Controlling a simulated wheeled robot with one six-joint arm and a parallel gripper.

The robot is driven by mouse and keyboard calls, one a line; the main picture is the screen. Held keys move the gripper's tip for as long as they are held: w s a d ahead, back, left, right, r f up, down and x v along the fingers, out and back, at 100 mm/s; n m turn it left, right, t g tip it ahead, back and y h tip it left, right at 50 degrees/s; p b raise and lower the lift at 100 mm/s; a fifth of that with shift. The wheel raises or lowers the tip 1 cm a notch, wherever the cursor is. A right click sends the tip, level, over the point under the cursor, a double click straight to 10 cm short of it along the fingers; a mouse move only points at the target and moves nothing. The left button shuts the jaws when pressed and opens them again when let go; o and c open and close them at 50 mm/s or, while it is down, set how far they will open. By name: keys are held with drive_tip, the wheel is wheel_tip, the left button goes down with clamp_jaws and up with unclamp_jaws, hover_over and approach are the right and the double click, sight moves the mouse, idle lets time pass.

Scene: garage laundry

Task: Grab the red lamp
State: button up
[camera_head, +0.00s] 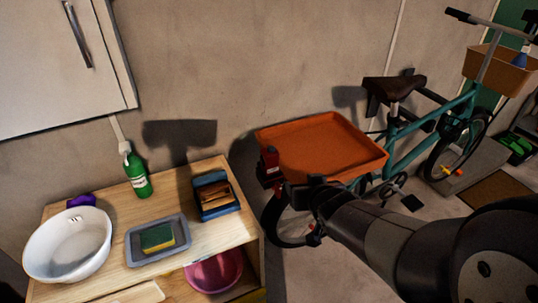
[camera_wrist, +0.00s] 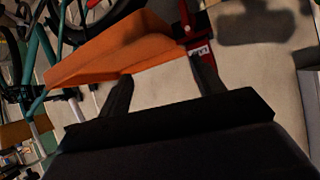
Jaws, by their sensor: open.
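A small red object with dark parts (camera_head: 270,159), which looks like the red lamp, is at the left corner of the orange tray. In the wrist view a red piece with a white label (camera_wrist: 197,50) shows just beyond the right finger, and seems to be the same object. My gripper (camera_head: 288,187) is at the tray's near left edge, close below and right of the red object. In the wrist view its two dark fingers (camera_wrist: 163,88) are spread apart with nothing between them. I cannot tell whether the right finger touches the red object.
The orange tray (camera_head: 318,146) looks empty. A teal bicycle (camera_head: 405,130) stands behind it on the right. On the left, a wooden bench (camera_head: 170,213) bears a white basin (camera_head: 68,257), a green bottle (camera_head: 138,177), a sponge tray (camera_head: 133,255) and a blue box (camera_head: 214,178).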

sight(271, 152)
drive_tip(key=w+a+r+n+y, duration=0.1)
drive_tip(key=w+a, duration=0.1)
drive_tip(key=w+a+n+t+y, duration=0.1)
drive_tip(key=w+a, duration=0.2)
drive_tip(key=w+a+r+n+y, duration=0.1)
drive_tip(key=w+a, duration=0.1)
drive_tip(key=w, duration=0.1)
drive_tip(key=shift+a+r+t+y, duration=0.25)
drive_tip(key=shift+r+t+y, duration=0.05)
drive_tip(key=shift+r+t, duration=0.1)
drive_tip(key=shift+d+p+x, duration=0.15)
drive_tip(key=shift+p+x, duration=0.2)
drive_tip(key=shift+x, duration=1)
drive_tip(key=shift+d+p+x, duration=0.1)
drive_tip(key=shift+p+x, duration=0.25)
drive_tip(key=shift+x, duration=1.05)
drive_tip(key=shift+w, duration=0.1)
drive_tip(key=c, duration=1.1)
drive_tip(key=shift+r, duration=0.1)
drive_tip(key=shift+c, duration=0.2)
